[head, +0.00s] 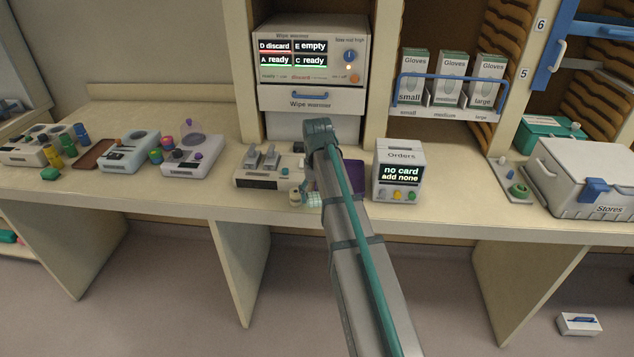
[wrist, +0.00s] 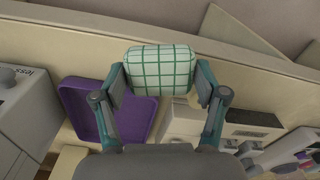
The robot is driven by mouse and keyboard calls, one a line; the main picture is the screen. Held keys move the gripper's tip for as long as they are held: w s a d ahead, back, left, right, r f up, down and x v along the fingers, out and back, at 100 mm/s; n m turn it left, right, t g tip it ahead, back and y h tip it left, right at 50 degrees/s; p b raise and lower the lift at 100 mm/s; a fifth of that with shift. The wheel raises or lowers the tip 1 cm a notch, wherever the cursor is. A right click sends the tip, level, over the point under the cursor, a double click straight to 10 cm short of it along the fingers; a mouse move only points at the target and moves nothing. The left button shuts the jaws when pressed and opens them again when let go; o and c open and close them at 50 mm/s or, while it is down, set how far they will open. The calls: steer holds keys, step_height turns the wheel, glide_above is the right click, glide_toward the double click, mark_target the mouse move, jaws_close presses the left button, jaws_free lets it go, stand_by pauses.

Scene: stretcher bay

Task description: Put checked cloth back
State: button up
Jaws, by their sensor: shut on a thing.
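The checked cloth (wrist: 160,62) is a white roll or pad with green grid lines, seen in the wrist view. My gripper (wrist: 160,80) is shut on it, with one finger pad against each end. In the head view a small part of the cloth (head: 314,199) shows beside my arm, near the counter's front edge. A purple tray (wrist: 140,112) lies below and left of the cloth in the wrist view and looks empty where it shows. In the head view the tray (head: 354,174) is partly hidden behind my arm.
The Orders box (head: 400,170) stands right of the tray, and a grey-white device with two levers (head: 262,168) stands left. The Wipe warmer (head: 311,70) is behind, with its drawer shut. Glove boxes (head: 448,79) and the Stores box (head: 590,175) are to the right.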

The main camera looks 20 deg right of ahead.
steer(key=w+d+r+m, duration=0.1)
steer(key=w+d+r, duration=0.2)
steer(key=w+d, duration=0.4)
steer(key=w+d+r+m, duration=0.2)
steer(key=w+d+r, duration=0.1)
steer(key=w+d, duration=0.4)
step_height(320, 180, down, 10)
steer(key=shift+s+a+f+p, duration=0.1)
steer(key=shift+s+f+p, duration=0.05)
steer(key=shift+p, duration=0.85)
steer(key=shift+f, duration=0.1)
steer(key=o, duration=1.1)
step_height(320, 180, up, 12)
steer(key=b, duration=0.3)
